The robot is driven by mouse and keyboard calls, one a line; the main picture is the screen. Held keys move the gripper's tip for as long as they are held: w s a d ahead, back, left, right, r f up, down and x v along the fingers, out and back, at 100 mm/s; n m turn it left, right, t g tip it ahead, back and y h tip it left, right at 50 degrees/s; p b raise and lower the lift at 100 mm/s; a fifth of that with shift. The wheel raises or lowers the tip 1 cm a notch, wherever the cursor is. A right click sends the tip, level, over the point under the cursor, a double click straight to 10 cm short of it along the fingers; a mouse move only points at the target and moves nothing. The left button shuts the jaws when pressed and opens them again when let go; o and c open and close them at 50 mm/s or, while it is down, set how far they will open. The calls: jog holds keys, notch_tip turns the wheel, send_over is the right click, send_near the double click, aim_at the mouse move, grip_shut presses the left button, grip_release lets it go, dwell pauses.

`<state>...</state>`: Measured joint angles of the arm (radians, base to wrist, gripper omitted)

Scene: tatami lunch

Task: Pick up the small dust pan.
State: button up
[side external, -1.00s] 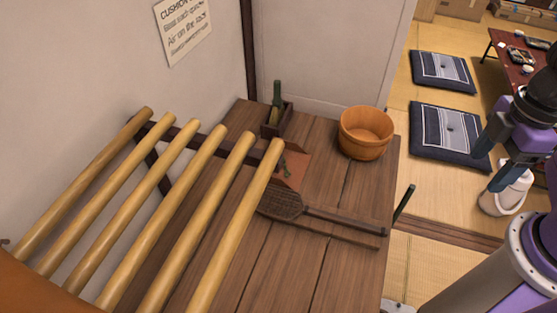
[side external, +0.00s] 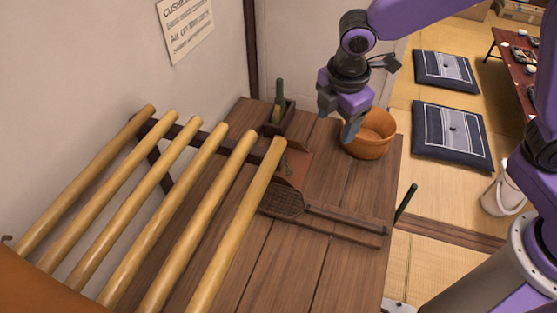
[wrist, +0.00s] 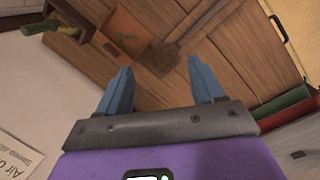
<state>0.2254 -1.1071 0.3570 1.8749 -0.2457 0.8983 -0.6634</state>
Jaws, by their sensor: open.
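The small dust pan looks to be the flat reddish-brown piece (side external: 296,168) on the wooden bench top, partly hidden by the end of a bamboo pole in the side view. A small dark green thing lies on or against it. In the wrist view the dust pan (wrist: 123,28) shows orange-brown near the top, beyond my fingertips. My gripper (side external: 349,128) is open and empty. In the side view it hangs above the bench, in front of the wooden tub. In the wrist view its two blue fingers (wrist: 160,68) are spread apart, with nothing between them.
A woven beater (side external: 285,203) with a long handle lies close beside the dust pan. A dark wooden box (side external: 287,124) with a green-handled tool stands behind it. A round wooden tub (side external: 378,135) stands to the right. A rack of bamboo poles (side external: 210,215) overhangs the left.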

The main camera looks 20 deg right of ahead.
jog(key=w+a+f+n+t+h, duration=0.1)
jog(key=w+a+f+n, duration=0.3)
jog(key=w+f, duration=0.4)
jog(key=w+a+f+n+h, duration=0.1)
jog(key=w+a+f+n, duration=0.3)
jog(key=w+f, duration=0.45)
jog(key=x, duration=0.3)
jog(key=w+x, duration=0.1)
jog(key=x, duration=0.6)
jog(key=shift+w+d+r, duration=0.1)
jog(key=shift+w+d, duration=0.1)
jog(key=shift+w, duration=0.15)
jog(key=c, duration=1.1)
